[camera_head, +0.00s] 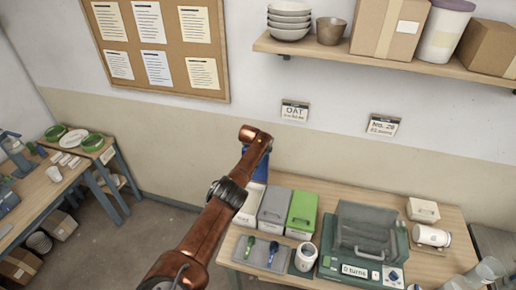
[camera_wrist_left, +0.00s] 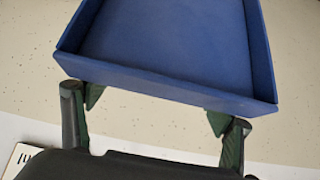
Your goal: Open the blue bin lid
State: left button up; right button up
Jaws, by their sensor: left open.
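The blue lid (camera_head: 263,167) stands raised and steep above a pale bin (camera_head: 249,208) at the left of the row of bins, partly hidden by my left arm. In the left wrist view the lid (camera_wrist_left: 170,45) fills the upper middle, its hollow, rimmed side facing the camera. My left gripper (camera_wrist_left: 155,108) is open, with its two fingers spread at the lid's near edge. I cannot tell whether they touch it. In the head view my left forearm hides the fingers. My right gripper is not in view.
A grey-lidded bin (camera_head: 274,207) and a green-lidded bin (camera_head: 302,212) stand to the right, closed. A green machine (camera_head: 365,245), a white mug (camera_head: 306,256) and a tray with two scoops (camera_head: 259,254) share the table. A shelf (camera_head: 400,62) hangs above.

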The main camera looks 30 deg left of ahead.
pick_arm(q)
jog(key=v, duration=1.2)
jog(key=shift+d, duration=0.1)
dwell(0.5)
